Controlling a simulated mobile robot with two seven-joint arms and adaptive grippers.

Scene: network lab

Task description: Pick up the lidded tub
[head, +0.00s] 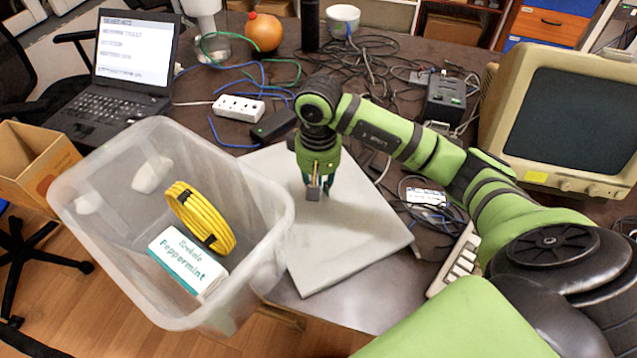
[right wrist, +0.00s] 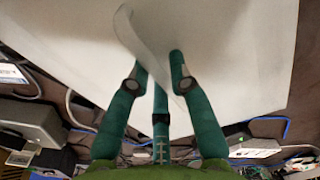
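I do not see a tub with a lid. A large clear open-topped bin (head: 110,255) is at the left, at or over the table's front edge, with no lid on it. My right gripper (head: 318,188) points down over the grey board (head: 345,245), to the right of the bin and apart from it. In the right wrist view the green fingertips (right wrist: 160,68) stand apart, with the board beyond. A pale curved strip (right wrist: 140,35) shows near them; I cannot tell what it is. My left gripper is not in view.
The bin holds a coiled yellow cable (head: 203,218) and a Peppermint box (head: 187,262). A laptop (head: 125,65), a power strip (head: 238,107) and an orange round thing (head: 263,32) are behind. Cables tangle at the back. A CRT monitor (head: 520,110) stands right. The front of the board is clear.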

